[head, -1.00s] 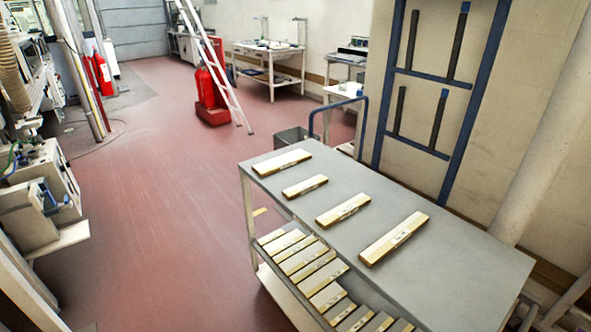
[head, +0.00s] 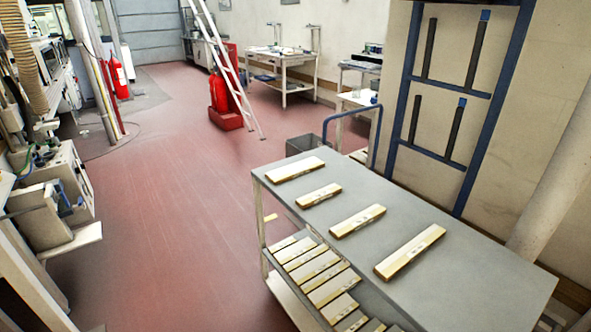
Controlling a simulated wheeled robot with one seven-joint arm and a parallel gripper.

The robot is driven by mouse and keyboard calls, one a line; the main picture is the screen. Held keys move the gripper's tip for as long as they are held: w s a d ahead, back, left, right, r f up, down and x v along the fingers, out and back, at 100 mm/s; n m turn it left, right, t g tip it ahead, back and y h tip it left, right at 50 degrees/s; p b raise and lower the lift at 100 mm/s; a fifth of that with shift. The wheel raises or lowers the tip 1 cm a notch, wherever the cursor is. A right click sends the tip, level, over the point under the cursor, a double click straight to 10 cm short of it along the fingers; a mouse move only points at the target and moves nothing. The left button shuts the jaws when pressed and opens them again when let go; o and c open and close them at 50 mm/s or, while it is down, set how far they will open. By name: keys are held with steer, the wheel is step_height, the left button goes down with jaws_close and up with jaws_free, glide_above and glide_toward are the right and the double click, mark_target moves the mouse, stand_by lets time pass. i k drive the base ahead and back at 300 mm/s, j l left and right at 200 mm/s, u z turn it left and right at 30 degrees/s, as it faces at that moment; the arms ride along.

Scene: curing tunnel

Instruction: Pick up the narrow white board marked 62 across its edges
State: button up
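Several pale boards with wooden edges lie apart in a row on the grey top of a trolley (head: 470,288). The farthest board (head: 296,169) is fairly wide. The second board (head: 318,195) is shorter and narrow. The third board (head: 358,221) is somewhat longer. The nearest board (head: 410,252) is the longest and lies to the right. Small dark marks show on their edges, but they are too small to read, so I cannot tell which is marked 62. My gripper is not in view.
More pale boards (head: 316,266) lie on the trolley's lower shelf. A blue handle (head: 350,113) stands at its far end. A blue rack (head: 398,125) leans against the right wall. Machines (head: 47,205) line the left. The red floor (head: 165,215) between is clear, with a ladder (head: 228,70) farther back.

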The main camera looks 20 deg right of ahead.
mark_target(286, 174)
steer(key=i+j+z, duration=0.1)
steer(key=i+j, duration=0.2)
steer(key=i+j+z, duration=0.1)
steer(key=i+j, duration=0.3)
steer(key=i+j+z, duration=0.1)
steer(key=i+j, duration=0.3)
steer(key=i+j+z, duration=0.1)
steer(key=i+j, duration=0.3)
steer(key=i+j+z, duration=0.1)
steer(key=i+j, duration=0.35)
steer(key=i+j+z, duration=0.15)
steer(key=i+j, duration=0.2)
steer(key=j, duration=0.15)
steer(key=i+j+z, duration=0.1)
steer(key=i+j, duration=0.2)
steer(key=j, duration=0.2)
steer(key=i+j+z, duration=0.1)
steer(key=i+j, duration=0.2)
steer(key=j, duration=0.2)
